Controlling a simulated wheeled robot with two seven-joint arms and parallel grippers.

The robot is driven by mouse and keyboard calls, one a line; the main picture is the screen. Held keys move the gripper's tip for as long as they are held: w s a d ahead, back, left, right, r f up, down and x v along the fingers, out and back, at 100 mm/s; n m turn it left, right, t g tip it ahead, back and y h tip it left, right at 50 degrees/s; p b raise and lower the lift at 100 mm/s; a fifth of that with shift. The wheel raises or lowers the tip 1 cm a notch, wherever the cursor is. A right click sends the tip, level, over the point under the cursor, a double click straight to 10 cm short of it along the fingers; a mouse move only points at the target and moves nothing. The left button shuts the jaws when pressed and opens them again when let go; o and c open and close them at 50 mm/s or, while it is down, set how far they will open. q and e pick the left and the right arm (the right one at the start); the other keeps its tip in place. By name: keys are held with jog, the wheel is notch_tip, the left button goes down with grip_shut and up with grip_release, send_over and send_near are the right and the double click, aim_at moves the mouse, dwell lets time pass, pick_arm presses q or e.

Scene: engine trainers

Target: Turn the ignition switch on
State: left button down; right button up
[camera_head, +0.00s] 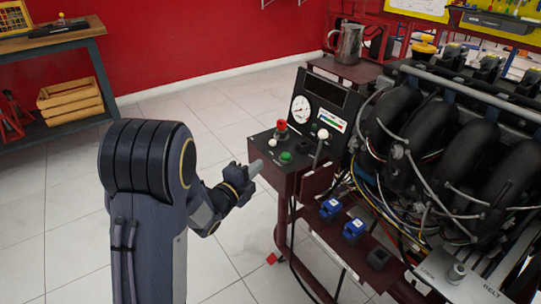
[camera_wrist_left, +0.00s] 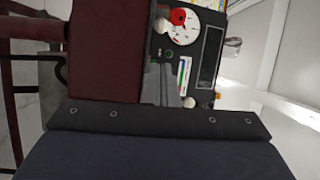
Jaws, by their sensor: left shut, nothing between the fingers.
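The control panel (camera_head: 262,148) of the engine trainer carries a red knob (camera_head: 281,125), a green button (camera_head: 286,157), a small white knob (camera_head: 272,142) and a white-topped lever (camera_head: 322,134). I cannot tell for sure which of these is the ignition switch. My left gripper (camera_head: 256,168) is shut and empty, with its tips close to the panel's left front edge; contact cannot be told. In the left wrist view the gripper's grey fingers (camera_wrist_left: 173,88) point toward the panel, where the red knob (camera_wrist_left: 179,17) and green button (camera_wrist_left: 169,54) show. My right gripper is not in view.
A round gauge (camera_head: 301,109) stands on the upright dash behind the panel. The engine (camera_head: 430,135) with wires and hoses fills the right side. Blue connectors (camera_head: 353,229) sit on a lower shelf. A workbench (camera_head: 52,42) stands at the back left. Open tiled floor lies between.

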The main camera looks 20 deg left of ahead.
aim_at(274, 156)
pick_arm(q)
jog(key=b+x, duration=0.1)
jog(key=x, duration=0.8)
jog(key=shift+w+d, duration=0.1)
jog(key=shift+w, duration=0.25)
